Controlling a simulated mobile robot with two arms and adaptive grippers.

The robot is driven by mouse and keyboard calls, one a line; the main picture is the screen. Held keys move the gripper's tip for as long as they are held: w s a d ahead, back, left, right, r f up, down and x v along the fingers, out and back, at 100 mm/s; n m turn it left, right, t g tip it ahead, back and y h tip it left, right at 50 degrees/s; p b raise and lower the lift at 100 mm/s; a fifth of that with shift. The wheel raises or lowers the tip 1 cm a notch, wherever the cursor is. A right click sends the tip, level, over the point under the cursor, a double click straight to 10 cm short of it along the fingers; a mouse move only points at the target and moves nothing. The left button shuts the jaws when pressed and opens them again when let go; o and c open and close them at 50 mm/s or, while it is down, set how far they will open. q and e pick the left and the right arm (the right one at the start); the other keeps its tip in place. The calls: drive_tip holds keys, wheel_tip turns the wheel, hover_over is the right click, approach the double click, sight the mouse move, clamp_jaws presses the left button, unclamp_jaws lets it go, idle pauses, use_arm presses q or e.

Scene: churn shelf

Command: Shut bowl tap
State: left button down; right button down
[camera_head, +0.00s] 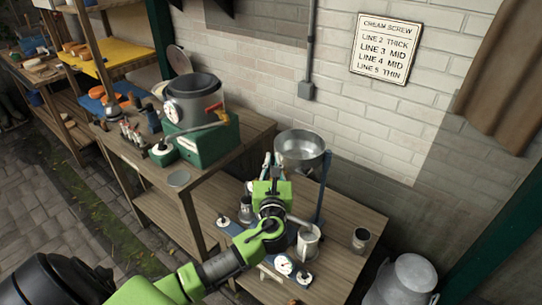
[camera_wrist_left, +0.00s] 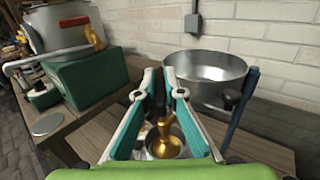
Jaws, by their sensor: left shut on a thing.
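The metal bowl (camera_head: 301,150) stands on a blue post above the lower bench, and it also shows in the wrist view (camera_wrist_left: 205,75). My left gripper (camera_head: 270,163) is at the bowl's left side. Its two teal-padded fingers (camera_wrist_left: 163,85) point forward beside the bowl's rim. A brass tap (camera_wrist_left: 165,140) shows between the fingers in the wrist view, with a silver cup under it. In the head view my gripper hides the tap. My right gripper is not in view.
The large steel vat (camera_head: 193,100) sits on a green base at the left on the higher bench. A mug (camera_head: 308,243), a small cup (camera_head: 361,240) and a dial (camera_head: 284,265) stand on the lower bench. A milk churn (camera_head: 405,280) is at lower right.

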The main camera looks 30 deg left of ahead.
use_arm(q)
drive_tip(key=shift+w+d+n+g+y+b, duration=0.15)
drive_tip(key=shift+w+n+g+y+b, duration=0.1)
drive_tip(key=shift+n+g+y+b, duration=1.5)
drive_tip(key=shift+w+d+n+g+y+b, duration=0.2)
drive_tip(key=shift+n+g+y+b, duration=0.75)
drive_tip(key=shift+n+g, duration=1.45)
drive_tip(key=shift+w+d+n+g+y+b, duration=0.1)
drive_tip(key=shift+w+n+g+y+b, duration=0.2)
drive_tip(key=shift+n+g+y+b, duration=1.85)
drive_tip(key=shift+r+m+g+h+p, duration=0.1)
drive_tip(key=shift+m+g+h+p, duration=0.6)
drive_tip(key=shift+m+p, duration=0.25)
drive_tip(key=c, duration=2.1)
unclamp_jaws()
drive_tip(key=shift+a, duration=0.1)
drive_tip(key=shift+c, duration=0.2)
drive_tip(key=d, duration=1.2)
drive_tip(key=shift+s, duration=0.45)
